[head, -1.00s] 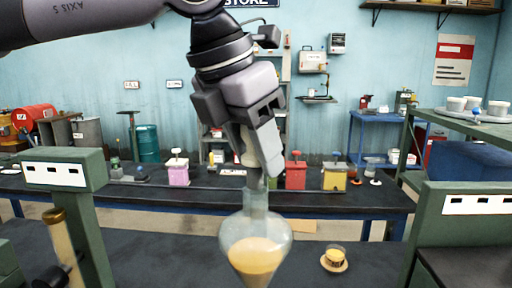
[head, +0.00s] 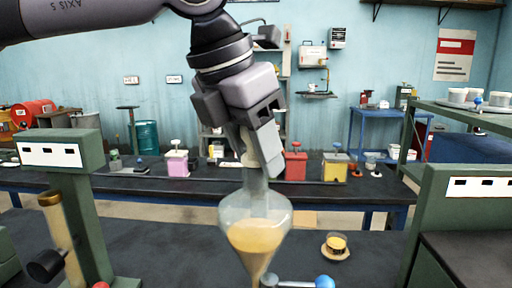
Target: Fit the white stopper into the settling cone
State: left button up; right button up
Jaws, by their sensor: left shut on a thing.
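The settling cone (head: 256,212) is a clear glass vessel with a narrow neck and yellow-tan liquid inside. It stands in the middle of the head view, and its lower end runs out of the picture. My left gripper (head: 262,150) reaches down from above and is shut on the white stopper (head: 249,157), which is partly hidden by the fingers. The stopper is at the top of the neck, in line with it. I cannot tell whether it is inside the neck or just above it. My right gripper is not in view.
A tap with a blue knob (head: 324,282) shows below the cone. Green frames stand at left (head: 62,150) and right (head: 470,190). A back bench holds several coloured containers.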

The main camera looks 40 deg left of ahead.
pick_arm(q)
jog(key=o, duration=1.2)
jog(key=v, duration=0.7)
jog(key=shift+s, duration=0.1)
